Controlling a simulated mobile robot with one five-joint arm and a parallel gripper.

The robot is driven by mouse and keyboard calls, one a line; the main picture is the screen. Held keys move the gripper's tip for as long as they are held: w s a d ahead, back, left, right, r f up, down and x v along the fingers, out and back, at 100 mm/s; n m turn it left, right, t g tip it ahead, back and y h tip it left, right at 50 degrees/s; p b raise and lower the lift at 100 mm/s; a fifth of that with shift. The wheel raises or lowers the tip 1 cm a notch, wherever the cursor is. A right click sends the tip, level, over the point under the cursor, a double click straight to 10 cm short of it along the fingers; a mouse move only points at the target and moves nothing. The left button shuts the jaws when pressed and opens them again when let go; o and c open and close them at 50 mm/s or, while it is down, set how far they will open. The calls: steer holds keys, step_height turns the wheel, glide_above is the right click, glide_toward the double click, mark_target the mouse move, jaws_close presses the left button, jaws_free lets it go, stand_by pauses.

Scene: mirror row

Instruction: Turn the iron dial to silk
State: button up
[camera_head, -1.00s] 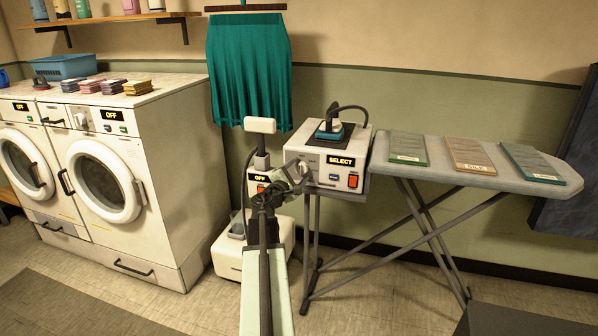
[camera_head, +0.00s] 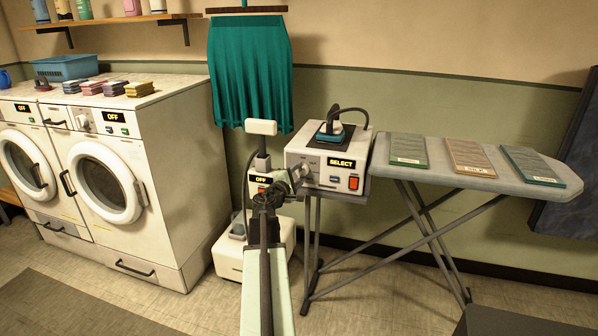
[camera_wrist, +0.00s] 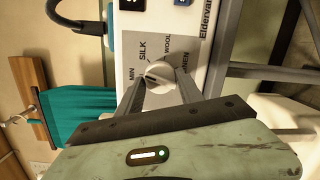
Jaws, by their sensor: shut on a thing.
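The iron station (camera_head: 330,181) is a white box beside the ironing board, and its display reads SELECT. A small blue iron (camera_head: 329,131) stands on top of it. My gripper (camera_wrist: 158,84) is shut on the dial, with one finger on each side. The dial's pointer is too small to read clearly. In the head view my gripper (camera_head: 299,173) partly covers the dial.
The ironing board (camera_head: 455,177) on the right carries green, tan and teal labelled panels. An orange-red switch (camera_head: 354,182) is on the station's front. A white unit reading OFF (camera_head: 260,180) stands behind my arm. White washers (camera_head: 105,185) stand at left.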

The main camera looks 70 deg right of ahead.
steer(key=m, duration=0.2)
steer(key=m+p, duration=0.1)
steer(key=m, duration=0.3)
steer(key=shift+s+t+y, duration=0.25)
steer(key=shift+t+y, duration=0.15)
stand_by(0.3)
steer(key=o, duration=1.4)
steer(key=shift+p, duration=0.3)
steer(key=shift+w, duration=0.1)
steer(key=shift+a+r, duration=0.1)
steer(key=a, duration=0.7)
steer(key=shift+w+a+r+p, duration=0.1)
steer(key=shift+a+r+p, duration=0.15)
steer(key=shift+r+p, duration=0.15)
